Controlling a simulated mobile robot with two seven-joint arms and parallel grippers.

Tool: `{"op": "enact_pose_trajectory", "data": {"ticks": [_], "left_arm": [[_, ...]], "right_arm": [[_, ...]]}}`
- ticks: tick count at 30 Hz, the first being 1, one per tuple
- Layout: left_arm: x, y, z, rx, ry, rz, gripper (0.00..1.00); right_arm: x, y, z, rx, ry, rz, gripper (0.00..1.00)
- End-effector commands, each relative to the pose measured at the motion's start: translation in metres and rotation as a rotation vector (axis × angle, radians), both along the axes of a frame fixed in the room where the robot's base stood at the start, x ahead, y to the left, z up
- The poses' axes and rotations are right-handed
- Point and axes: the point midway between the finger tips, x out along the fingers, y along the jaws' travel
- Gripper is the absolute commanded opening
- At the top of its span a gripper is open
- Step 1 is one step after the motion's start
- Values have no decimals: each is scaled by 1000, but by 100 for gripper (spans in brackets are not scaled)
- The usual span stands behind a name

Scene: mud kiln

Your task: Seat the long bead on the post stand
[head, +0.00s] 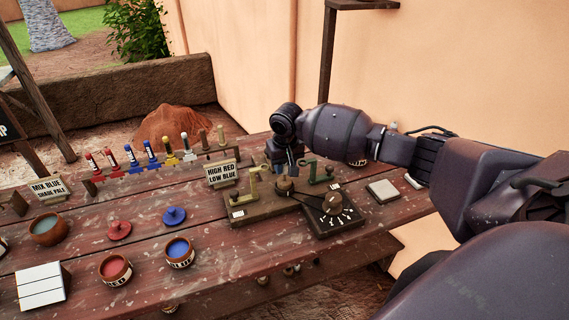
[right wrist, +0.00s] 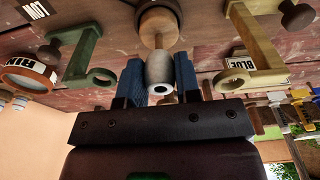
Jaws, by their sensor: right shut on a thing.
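My right gripper (head: 290,170) is over the middle of the wooden board in the head view. In the right wrist view its two blue pads (right wrist: 158,80) are shut on a grey, rounded long bead (right wrist: 160,66), whose dark hole with a pale rim faces the camera. Directly beyond the bead is a light wooden round piece with a short stem, the post stand (right wrist: 157,22); it also shows in the head view (head: 284,185). The bead lines up closely with the stem, but I cannot tell whether it is around it. My left gripper is not in view.
Green (head: 322,174) and yellow (head: 254,186) hooked brackets flank the gripper. A black dial box (head: 333,212) stands at front right, and a HIGH RED LOW BLUE sign (head: 221,174) at left. Red (head: 116,268) and blue (head: 179,252) pots stand on the table's front left.

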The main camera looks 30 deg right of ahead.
Motion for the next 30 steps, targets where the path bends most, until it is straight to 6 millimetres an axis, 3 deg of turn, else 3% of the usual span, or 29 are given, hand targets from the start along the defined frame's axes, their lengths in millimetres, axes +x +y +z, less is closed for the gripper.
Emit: {"op": "enact_pose_trajectory", "data": {"ticks": [14, 30], "left_arm": [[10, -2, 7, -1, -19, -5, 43], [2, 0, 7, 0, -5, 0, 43]], "right_arm": [[0, 0, -3, 0, 0, 0, 17], [0, 0, -9, 1, -1, 1, 17]]}}
